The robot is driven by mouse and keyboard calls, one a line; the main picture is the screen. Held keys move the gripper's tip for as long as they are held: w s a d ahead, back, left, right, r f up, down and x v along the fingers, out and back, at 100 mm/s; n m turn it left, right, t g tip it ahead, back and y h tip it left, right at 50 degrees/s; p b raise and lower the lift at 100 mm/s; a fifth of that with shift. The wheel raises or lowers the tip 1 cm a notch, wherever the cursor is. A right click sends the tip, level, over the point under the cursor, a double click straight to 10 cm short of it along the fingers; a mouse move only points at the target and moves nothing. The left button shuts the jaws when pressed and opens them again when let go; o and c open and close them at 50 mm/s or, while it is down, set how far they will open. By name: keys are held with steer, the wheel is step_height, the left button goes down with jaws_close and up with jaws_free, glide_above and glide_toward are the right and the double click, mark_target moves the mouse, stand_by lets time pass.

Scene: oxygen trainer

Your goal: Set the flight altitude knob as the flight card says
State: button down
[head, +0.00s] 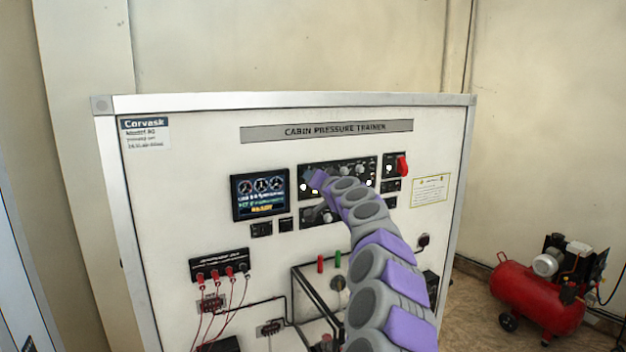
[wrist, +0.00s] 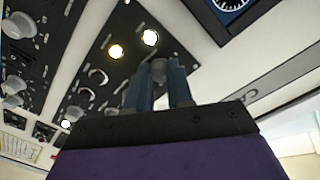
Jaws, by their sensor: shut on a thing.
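The cabin pressure trainer (head: 200,150) is a white upright panel. My gripper (head: 317,179) reaches the left end of its dark upper control panel (head: 340,168). In the wrist view, my gripper (wrist: 158,78) is shut on a grey knob (wrist: 159,70), with one finger on each side. The knob's label and pointer cannot be read, so I cannot tell its setting. The arm hides part of the controls in the head view. A small yellow-bordered card (head: 430,191) is on the right of the trainer; its text is too small to read.
A screen with dials (head: 260,193) is left of the control panel. A red switch (head: 402,166) is at its right. Cables hang from the jack block (head: 219,264) below. A red compressor (head: 537,299) stands on the floor at right.

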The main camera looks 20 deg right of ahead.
steer(key=shift+m+p, duration=1.5)
steer(key=shift+m, duration=2.6)
steer(key=c, duration=1.4)
jaws_free()
steer(key=o, duration=0.4)
steer(key=shift+d, duration=0.25)
steer(key=shift+s, duration=0.15)
steer(key=s+b, duration=0.2)
steer(key=s, duration=1.5)
steer(key=shift+d+r+b, duration=0.2)
steer(key=shift+d+b, duration=0.1)
steer(key=shift+d, duration=0.05)
